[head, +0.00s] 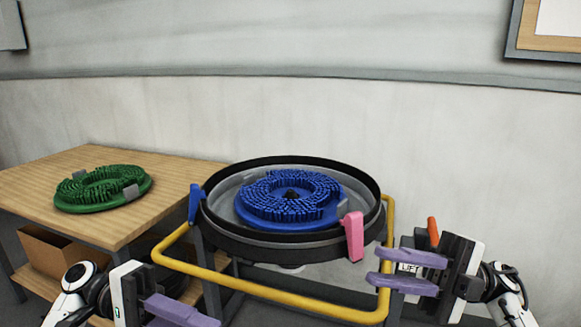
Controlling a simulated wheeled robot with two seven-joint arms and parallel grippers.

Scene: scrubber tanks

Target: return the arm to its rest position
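My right gripper (374,266) is at the lower right with its two purple fingers apart, pointing left. A small label reading LIFT shows between the fingers. No held object shows in this gripper. My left gripper (184,311) is at the bottom left, its purple fingers partly cut off by the picture's edge, so its opening is unclear. It is in front of the wooden table and left of the round tank.
The round black-rimmed tank (226,229) holds a blue brush disc (290,198). A pink lever (354,236) and a blue lever (195,204) sit on its sides. A green brush disc (103,187) lies on the wooden table (170,184). A cardboard box (62,262) is below.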

